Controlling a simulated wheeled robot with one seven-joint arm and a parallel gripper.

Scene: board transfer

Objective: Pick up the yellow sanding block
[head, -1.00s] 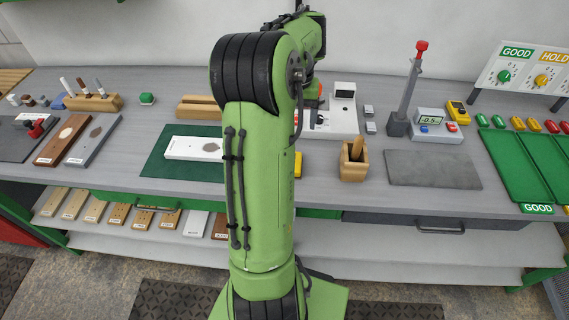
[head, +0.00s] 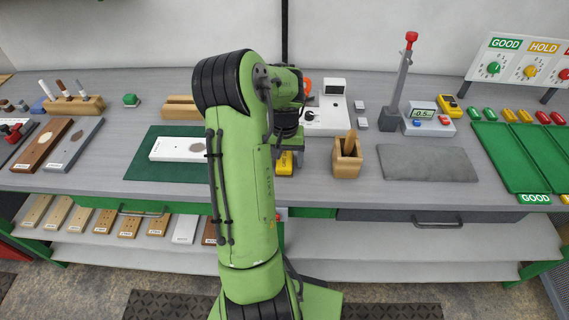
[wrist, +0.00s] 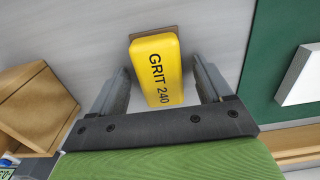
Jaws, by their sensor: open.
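The yellow sanding block (wrist: 157,68), marked "GRIT 240", lies on the grey bench top between the fingers of my gripper (wrist: 163,88) in the wrist view. My gripper is open, with a gap on each side of the block. In the head view the block (head: 285,163) shows partly, right of my arm, and the rest is hidden behind the arm. My gripper's fingertips are hidden in the head view.
A wooden holder (head: 347,160) stands close to the right of the block. A green mat (head: 140,165) with a white board (head: 178,149) lies to the left. A grey pad (head: 428,164) and green trays (head: 510,157) are further right.

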